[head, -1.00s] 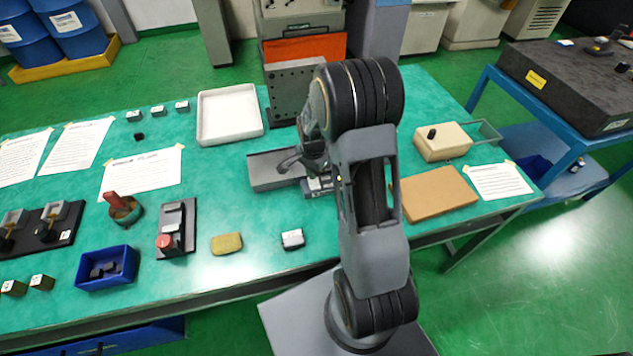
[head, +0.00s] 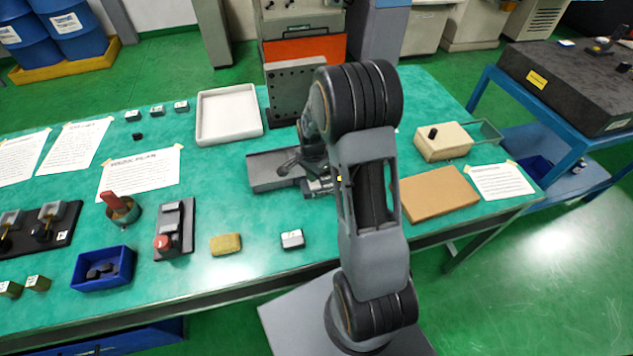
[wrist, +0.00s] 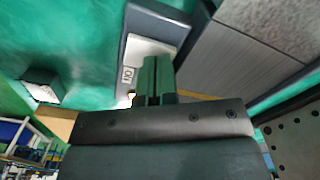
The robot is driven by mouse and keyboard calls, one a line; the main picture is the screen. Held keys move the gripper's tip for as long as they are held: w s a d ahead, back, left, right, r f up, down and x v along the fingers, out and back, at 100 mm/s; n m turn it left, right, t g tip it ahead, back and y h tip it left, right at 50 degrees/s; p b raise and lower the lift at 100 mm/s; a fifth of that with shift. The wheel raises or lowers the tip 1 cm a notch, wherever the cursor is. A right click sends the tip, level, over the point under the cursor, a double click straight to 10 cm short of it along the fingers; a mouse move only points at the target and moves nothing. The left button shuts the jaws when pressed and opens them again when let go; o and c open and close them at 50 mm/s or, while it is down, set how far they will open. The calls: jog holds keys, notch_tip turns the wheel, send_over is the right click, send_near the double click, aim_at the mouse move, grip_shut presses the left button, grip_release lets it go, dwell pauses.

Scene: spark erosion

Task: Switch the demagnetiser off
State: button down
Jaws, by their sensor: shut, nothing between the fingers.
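A small dark-cased unit with a pale top plate, which I take to be the demagnetiser (wrist: 149,48), lies in front of my gripper in the wrist view. A small printed label (wrist: 127,76) and a yellowish lit spot (wrist: 132,98) show at the plate's near left. My gripper (wrist: 151,62) is shut and empty. Its fingertips overlap the near end of the plate; I cannot tell whether they touch it. The switch itself is not clear, and its position cannot be read. In the head view my arm hides most of the unit and the gripper.
A long grey block (head: 264,172) lies left of the unit. A brown board (head: 438,194) and beige box with black knob (head: 443,142) are to the right.

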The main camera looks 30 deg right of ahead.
dwell(0.3)
jog(key=shift+r+p, duration=2.45)
jog(key=shift+r, duration=1)
